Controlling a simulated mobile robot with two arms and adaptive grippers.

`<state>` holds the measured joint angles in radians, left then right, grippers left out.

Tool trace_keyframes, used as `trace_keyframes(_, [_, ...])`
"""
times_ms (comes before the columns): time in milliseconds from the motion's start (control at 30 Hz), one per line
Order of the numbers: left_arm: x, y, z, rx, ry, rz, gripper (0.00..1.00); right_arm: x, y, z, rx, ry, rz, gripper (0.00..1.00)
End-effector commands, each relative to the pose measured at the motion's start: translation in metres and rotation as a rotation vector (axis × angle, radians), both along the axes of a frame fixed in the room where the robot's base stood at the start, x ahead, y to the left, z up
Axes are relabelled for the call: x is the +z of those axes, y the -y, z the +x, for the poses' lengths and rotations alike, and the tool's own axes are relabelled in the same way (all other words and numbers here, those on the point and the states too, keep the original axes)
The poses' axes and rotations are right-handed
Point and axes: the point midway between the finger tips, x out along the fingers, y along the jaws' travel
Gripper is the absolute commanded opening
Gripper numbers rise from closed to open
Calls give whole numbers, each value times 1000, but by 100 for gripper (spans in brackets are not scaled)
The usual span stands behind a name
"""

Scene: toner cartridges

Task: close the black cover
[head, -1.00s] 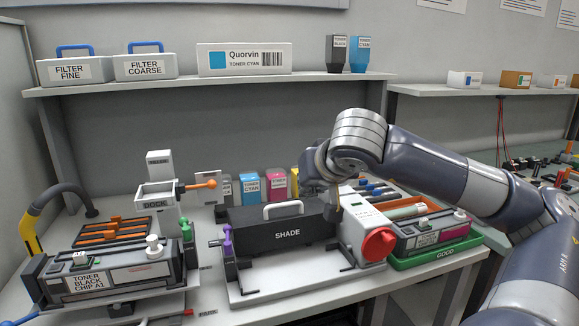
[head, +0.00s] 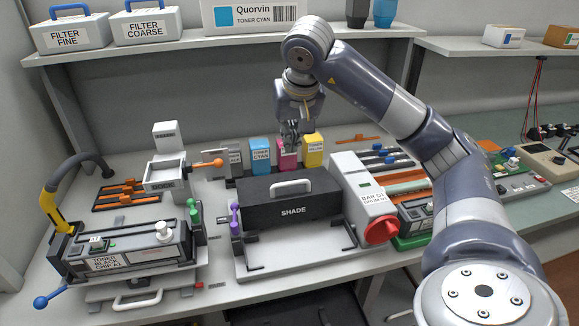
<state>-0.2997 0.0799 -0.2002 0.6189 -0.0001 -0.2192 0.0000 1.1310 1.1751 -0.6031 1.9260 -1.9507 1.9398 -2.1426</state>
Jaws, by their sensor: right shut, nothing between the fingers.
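The black cover (head: 292,213), marked SHADE, sits level over a pale base (head: 300,258) in the middle of the bench. A pale handle (head: 290,187) stands on its top. What lies under the cover is hidden. My right gripper (head: 291,140) is shut and empty. It points down behind the cover, in front of the pink and yellow toner boxes, and appears apart from the handle. My left gripper is not in view.
A white unit with a red knob (head: 381,229) stands right of the cover. A purple-topped post (head: 235,219) is at its left. Toner boxes (head: 261,155) stand behind. A black toner cartridge (head: 127,248) lies on a fixture at the left. A shelf (head: 180,47) runs above.

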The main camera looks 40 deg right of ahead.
Motion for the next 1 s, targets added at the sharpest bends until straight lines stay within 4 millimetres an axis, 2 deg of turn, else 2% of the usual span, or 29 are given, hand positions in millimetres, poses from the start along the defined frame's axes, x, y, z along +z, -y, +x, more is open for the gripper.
trace_keyframes(33, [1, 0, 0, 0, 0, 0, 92, -11, 3, 3, -2, -6, 0, 0])
trace_keyframes(233, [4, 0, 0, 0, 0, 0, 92, -50, 11, 19, -2, -5, -1, 0])
trace_keyframes(400, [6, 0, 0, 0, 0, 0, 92, -69, 6, 11, 0, -1, -2, 0])
trace_keyframes(600, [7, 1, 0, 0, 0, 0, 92, -82, 4, 7, 0, 1, -2, 0])
trace_keyframes(1000, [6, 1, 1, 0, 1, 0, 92, -84, 3, 7, -1, 4, -1, 0])
